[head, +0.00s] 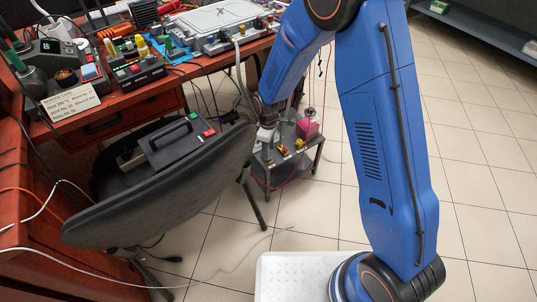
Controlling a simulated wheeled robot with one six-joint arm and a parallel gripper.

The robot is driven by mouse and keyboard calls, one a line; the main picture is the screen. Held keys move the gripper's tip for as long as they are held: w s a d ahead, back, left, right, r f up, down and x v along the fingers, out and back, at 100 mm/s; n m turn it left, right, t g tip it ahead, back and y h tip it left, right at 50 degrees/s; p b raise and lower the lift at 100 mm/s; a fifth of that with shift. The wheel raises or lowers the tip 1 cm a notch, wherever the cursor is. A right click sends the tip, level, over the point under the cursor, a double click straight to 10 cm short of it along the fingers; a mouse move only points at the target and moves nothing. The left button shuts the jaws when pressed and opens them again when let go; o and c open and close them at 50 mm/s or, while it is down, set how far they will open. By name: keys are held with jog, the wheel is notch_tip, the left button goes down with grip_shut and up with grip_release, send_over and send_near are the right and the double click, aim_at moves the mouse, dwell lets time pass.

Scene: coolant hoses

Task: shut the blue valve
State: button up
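My blue arm reaches from the right over to a small dark stand (278,172) beside the chair. My gripper (267,133) is at the upper left of this stand, small and partly hidden by my own wrist. I cannot tell whether its fingers are apart or touching anything. Yellow fittings (283,150) sit on the stand's top, with a pink-red container (306,129) behind them. I cannot make out a blue valve on the stand; the gripper and wrist cover part of it.
A black chair (170,190) bearing a dark case (182,143) stands left of the stand. A reddish desk (130,95) crowded with instruments is behind it. A hose (240,75) hangs from the desk near my wrist. Thin cables cross the floor; the tiles at right are clear.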

jog(key=shift+f, duration=1.75)
jog(key=shift+c, duration=0.3)
grip_shut()
jog(key=shift+m, duration=2.3)
jog(key=shift+o, duration=0.3)
grip_release()
